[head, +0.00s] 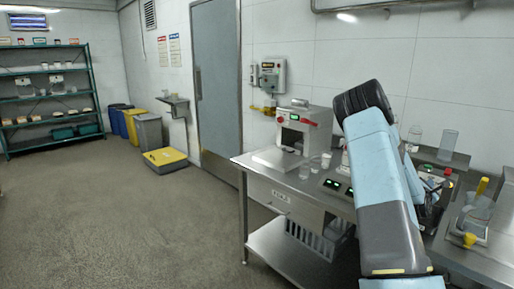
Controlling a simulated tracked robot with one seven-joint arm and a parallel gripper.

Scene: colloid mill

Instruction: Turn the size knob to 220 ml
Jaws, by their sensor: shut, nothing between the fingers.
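I cannot make out the size knob or a 220 ml mark in the head view. A grey and white machine (317,125) with a red button on its front stands on the steel table (262,166). A low panel (331,184) with small green displays lies near the table's front edge, partly behind my arm. My blue and grey arm rises across the right of the picture and bends at a black joint. My gripper does not show; the arm hides the space behind it.
A clear cup (304,172) and a white cup (326,160) stand by the machine. Right of my arm are a clear container (447,145), a red-topped item (447,172) and a yellow-handled jug (476,212). A yellow-topped platform (165,157) sits on the floor. The left floor is open.

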